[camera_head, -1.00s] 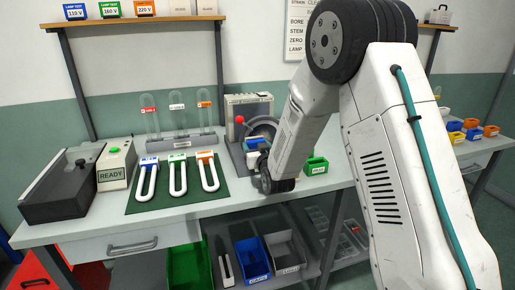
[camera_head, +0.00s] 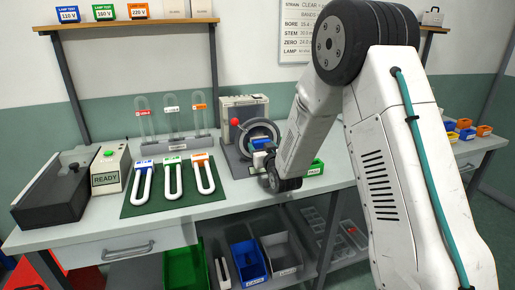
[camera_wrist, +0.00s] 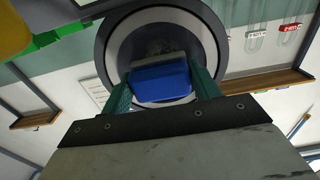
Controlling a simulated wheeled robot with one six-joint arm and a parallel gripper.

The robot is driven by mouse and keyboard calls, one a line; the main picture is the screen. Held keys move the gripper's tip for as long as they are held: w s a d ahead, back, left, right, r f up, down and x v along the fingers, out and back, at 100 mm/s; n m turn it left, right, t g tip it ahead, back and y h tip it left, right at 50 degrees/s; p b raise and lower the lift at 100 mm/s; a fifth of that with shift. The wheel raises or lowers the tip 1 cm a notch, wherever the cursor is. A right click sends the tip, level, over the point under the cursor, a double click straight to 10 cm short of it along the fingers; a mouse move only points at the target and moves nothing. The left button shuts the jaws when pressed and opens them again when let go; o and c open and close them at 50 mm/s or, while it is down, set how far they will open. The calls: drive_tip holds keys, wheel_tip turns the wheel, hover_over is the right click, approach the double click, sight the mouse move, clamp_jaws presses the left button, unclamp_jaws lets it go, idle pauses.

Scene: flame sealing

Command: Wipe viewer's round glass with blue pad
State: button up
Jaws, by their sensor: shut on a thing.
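The viewer (camera_head: 240,112) stands on the bench, with its round glass (camera_head: 262,127) in a dark rim and a red-knobbed lever beside it. In the wrist view the round glass (camera_wrist: 150,28) is straight ahead, inside a pale ring and dark rim. My gripper (camera_wrist: 162,88) has green fingers shut on the blue pad (camera_wrist: 160,84). The pad lies in front of the glass's lower part, at or very near it; I cannot tell whether they touch. In the head view the blue pad (camera_head: 260,144) shows just in front of the viewer, and my wrist hides part of it.
Left of the viewer, a green mat (camera_head: 136,207) holds several U-shaped tubes, with a tube rack (camera_head: 175,142) behind. A READY box (camera_head: 110,167) and a dark case (camera_head: 55,195) stand further left. A green bin (camera_head: 315,168) is close right of my wrist.

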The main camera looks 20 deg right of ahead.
sight(248, 141)
drive_tip(key=shift+w+d, duration=0.1)
drive_tip(key=shift+d, duration=1.75)
drive_tip(key=shift+a, duration=3.85)
drive_tip(key=shift+r, duration=0.55)
drive_tip(key=shift+d, duration=3.85)
drive_tip(key=shift+a, duration=3.8)
drive_tip(key=shift+f, duration=0.1)
drive_tip(key=s, duration=0.6)
drive_tip(key=shift+s, duration=0.15)
